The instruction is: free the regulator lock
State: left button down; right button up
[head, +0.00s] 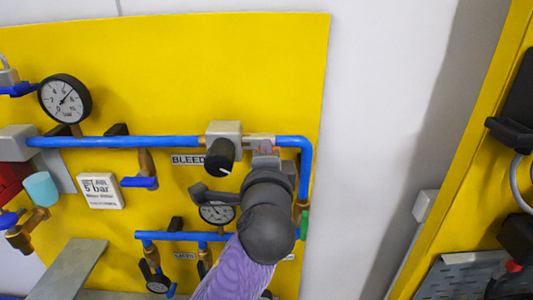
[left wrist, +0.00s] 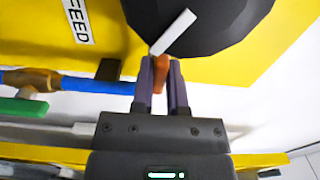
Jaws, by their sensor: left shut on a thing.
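The regulator is a grey block (head: 224,130) on the upper blue pipe, with a black knob (head: 220,158) that has a pale pointer mark. The knob also fills the top of the left wrist view (left wrist: 200,18). My left gripper (head: 265,152) is at the right of the regulator, just beside the knob. In the left wrist view its two fingers (left wrist: 161,84) are shut on a small orange-red tab (left wrist: 160,72), which looks like the regulator lock. The tab's upper end lies close under the knob; I cannot tell whether it is still seated. My right gripper is not in view.
The yellow panel (head: 180,60) carries a large gauge (head: 65,98), a smaller gauge (head: 216,213) left of my wrist, and blue pipes (head: 110,142). Blue-handled valves (head: 139,182) and a white 5 bar sign (head: 100,190) are at left. The grey wall (head: 390,80) at right is bare.

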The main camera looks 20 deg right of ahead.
pick_arm(q)
jog(key=shift+f, duration=0.1)
jog(key=c, duration=0.6)
grip_release()
jog(key=shift+c, duration=0.2)
jog(key=b+v, duration=0.2)
jog(key=v, duration=0.8)
